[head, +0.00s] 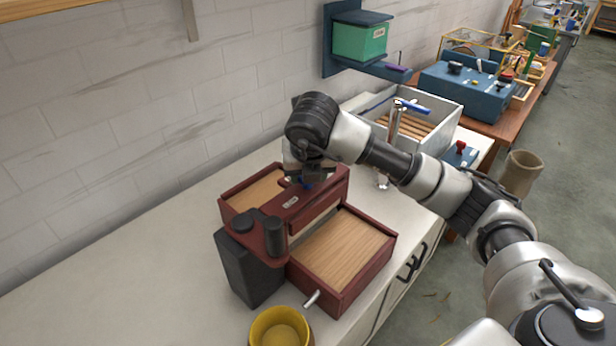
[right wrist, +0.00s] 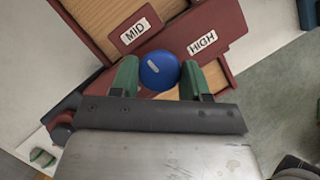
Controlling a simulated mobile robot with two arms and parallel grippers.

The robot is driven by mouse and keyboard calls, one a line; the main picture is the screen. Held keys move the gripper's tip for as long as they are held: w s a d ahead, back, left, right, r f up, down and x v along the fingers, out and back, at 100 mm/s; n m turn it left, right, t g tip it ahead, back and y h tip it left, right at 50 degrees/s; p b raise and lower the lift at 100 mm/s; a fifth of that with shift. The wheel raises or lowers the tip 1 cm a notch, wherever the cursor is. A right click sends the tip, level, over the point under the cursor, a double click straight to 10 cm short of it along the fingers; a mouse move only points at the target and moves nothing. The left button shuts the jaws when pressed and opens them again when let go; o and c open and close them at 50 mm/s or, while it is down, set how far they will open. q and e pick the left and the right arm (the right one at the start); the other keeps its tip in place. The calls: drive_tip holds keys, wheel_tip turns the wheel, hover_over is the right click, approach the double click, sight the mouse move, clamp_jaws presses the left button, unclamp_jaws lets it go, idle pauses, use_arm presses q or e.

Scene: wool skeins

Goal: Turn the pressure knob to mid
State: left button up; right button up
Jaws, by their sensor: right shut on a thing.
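The blue pressure knob (right wrist: 159,71) sits on the dark red machine (head: 275,232) on the counter. In the right wrist view my right gripper (right wrist: 158,78) has its green fingers on both sides of the knob, shut on it. A pale mark shows on the knob's upper left part, on the side of the MID label (right wrist: 135,31); I cannot tell whether it lines up exactly. The HIGH label (right wrist: 202,42) is up and to the right of the knob. In the head view my right gripper (head: 307,180) mostly hides the knob. My left gripper is not in view.
A yellow bowl (head: 279,328) stands in front of the machine. The counter's left part (head: 110,275) is clear.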

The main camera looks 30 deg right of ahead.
drive_tip(key=shift+r+m, duration=0.1)
drive_tip(key=shift+m, duration=0.4)
drive_tip(key=o, duration=0.9)
drive_tip(key=v, duration=1)
drive_tip(key=shift+a+r, duration=0.25)
drive_tip(key=shift+r, duration=0.1)
